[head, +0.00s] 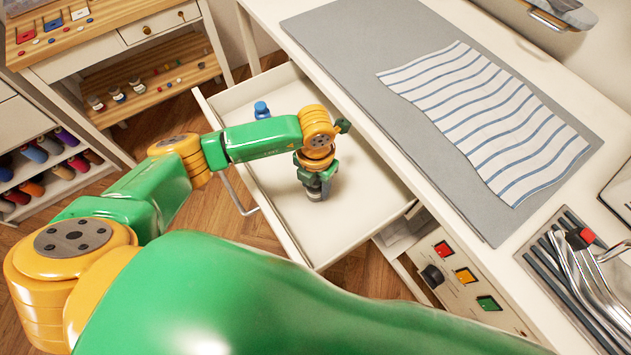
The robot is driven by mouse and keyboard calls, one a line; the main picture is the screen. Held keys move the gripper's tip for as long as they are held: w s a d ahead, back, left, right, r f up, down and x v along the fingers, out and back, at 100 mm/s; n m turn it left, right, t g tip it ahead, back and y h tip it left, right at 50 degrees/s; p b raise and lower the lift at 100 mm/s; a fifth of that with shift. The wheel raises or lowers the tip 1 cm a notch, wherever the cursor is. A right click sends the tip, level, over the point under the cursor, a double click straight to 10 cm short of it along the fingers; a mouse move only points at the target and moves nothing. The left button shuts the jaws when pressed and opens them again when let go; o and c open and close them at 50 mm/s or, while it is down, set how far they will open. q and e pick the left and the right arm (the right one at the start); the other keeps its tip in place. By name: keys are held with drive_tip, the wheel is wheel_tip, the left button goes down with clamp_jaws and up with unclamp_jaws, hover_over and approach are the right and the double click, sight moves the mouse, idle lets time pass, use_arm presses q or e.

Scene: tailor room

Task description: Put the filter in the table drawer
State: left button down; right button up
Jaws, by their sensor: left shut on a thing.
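The table drawer (265,168) is pulled open below the table's left edge, and its pale floor shows. My left arm reaches over the drawer's front, and my left gripper (317,188) points down inside the drawer. It is shut on the filter, of which only a small pale grey part (314,196) shows between and below the fingers. The rest of the filter is hidden by the gripper. I cannot tell whether it touches the drawer floor. My right gripper is not in view.
The table has a grey mat (330,38) with striped cloth (490,110). A panel with coloured buttons (465,276) is right of the drawer. The drawer floor around the gripper is mostly clear.

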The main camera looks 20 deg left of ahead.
use_arm(q)
drive_tip(key=c, duration=0.8)
unclamp_jaws()
drive_tip(key=shift+f, duration=0.15)
drive_tip(key=o, duration=0.5)
wheel_tip(320, 180, up, 12)
drive_tip(key=shift+r, duration=0.25)
